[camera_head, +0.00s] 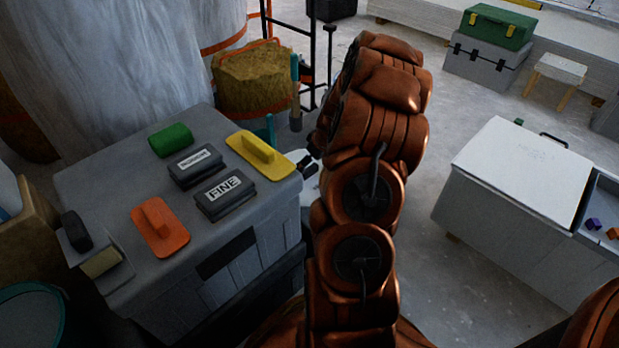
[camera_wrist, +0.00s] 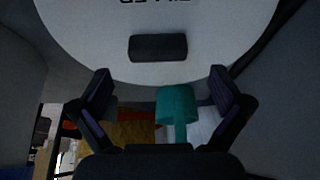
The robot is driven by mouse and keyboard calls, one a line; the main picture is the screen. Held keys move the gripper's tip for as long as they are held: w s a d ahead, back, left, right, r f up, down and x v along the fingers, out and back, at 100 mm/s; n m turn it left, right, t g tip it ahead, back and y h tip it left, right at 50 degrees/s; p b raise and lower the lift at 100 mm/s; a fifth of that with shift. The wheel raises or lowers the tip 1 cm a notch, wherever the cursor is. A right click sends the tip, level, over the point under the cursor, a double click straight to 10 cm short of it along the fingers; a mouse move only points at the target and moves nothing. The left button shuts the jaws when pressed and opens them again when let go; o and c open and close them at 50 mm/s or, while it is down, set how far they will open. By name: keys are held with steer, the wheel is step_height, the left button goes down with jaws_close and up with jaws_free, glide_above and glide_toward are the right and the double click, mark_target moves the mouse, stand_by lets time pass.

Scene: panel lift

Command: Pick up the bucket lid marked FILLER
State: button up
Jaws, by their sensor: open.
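The white round bucket lid (camera_wrist: 100,35) fills the top of the wrist view. It bears dark upside-down lettering, cut by the frame edge, that seems to read FILLER. A black block-shaped handle (camera_wrist: 158,47) sits on it. My gripper (camera_wrist: 164,84) is open and empty, its fingers spread at either side just below the lid's edge, with the handle beyond them. In the head view a small part of the lid (camera_head: 310,192) shows between the grey box and my arm, which hides the rest. My gripper's dark fingers (camera_head: 308,164) show beside it, partly hidden.
A grey box (camera_head: 90,180) at left carries an orange float (camera_head: 160,226), a yellow float (camera_head: 258,155), a green roll (camera_head: 170,139) and black blocks, one marked FINE (camera_head: 225,193). A teal-handled tool (camera_wrist: 176,105) lies below the lid in the wrist view. A white-topped cabinet (camera_head: 520,165) stands right.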

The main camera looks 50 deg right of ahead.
mark_target(310, 168)
steer(key=b+x, duration=0.1)
steer(key=x, duration=0.3)
steer(key=shift+d+f+b, duration=0.15)
steer(key=shift+f+b, duration=0.15)
steer(key=shift+b, duration=0.1)
steer(key=shift+c, duration=0.2)
steer(key=c, duration=1.2)
steer(key=shift+r, duration=0.1)
steer(key=shift+c, duration=0.2)
